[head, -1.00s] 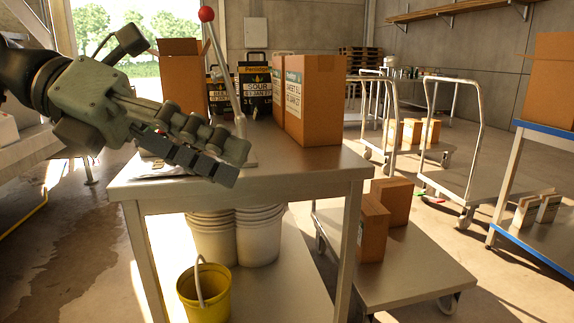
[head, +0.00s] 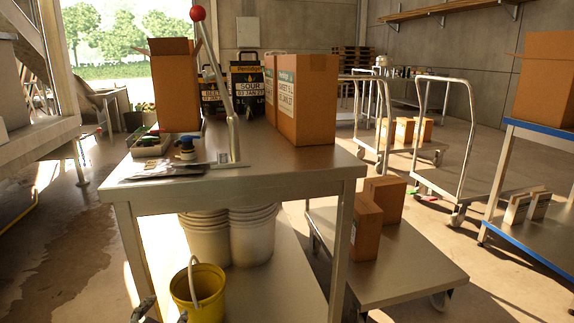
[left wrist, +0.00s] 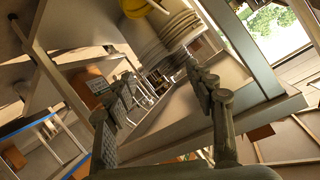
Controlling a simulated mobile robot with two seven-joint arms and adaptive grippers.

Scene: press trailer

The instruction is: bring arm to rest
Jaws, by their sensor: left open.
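My left gripper (head: 161,311) shows only as fingertips at the bottom edge of the head view, low in front of the table and beside the yellow bucket (head: 199,298). In the left wrist view its two fingers (left wrist: 160,78) stand wide apart with nothing between them. The wrist view is tilted, with the white buckets (left wrist: 165,35) beyond the fingers. The rest of my left arm is out of the head view. My right gripper is in neither view.
The steel table (head: 270,172) ahead carries a lever with a red knob (head: 197,13), cartons (head: 308,100) and black pouches (head: 247,88). White buckets (head: 253,238) stand below it. A flat trolley (head: 400,272) with two cartons stands right. Floor at left (head: 60,250) is clear.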

